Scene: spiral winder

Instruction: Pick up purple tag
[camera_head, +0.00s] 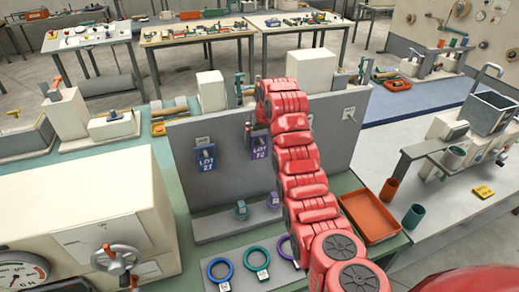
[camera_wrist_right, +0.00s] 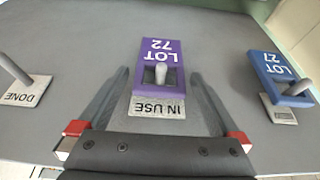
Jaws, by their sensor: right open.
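The purple tag (camera_head: 259,145), marked LOT 72, hangs on a peg on the upright grey panel (camera_head: 215,130). In the right wrist view the purple tag (camera_wrist_right: 158,66) appears upside down, with the peg through its opening and an IN USE label beside it. My right gripper (camera_wrist_right: 160,78) is open, with one finger on each side of the tag and visible gaps between. In the head view my red right arm reaches up to the panel, and its gripper (camera_head: 259,125) is partly hidden at the tag. My left gripper is not in view.
A blue tag (camera_head: 206,158), marked LOT 27, hangs to the left of the purple one. An empty DONE peg (camera_wrist_right: 22,82) shows in the wrist view. Coloured rings (camera_head: 221,268) lie below the panel. An orange tray (camera_head: 370,217) sits right of my arm.

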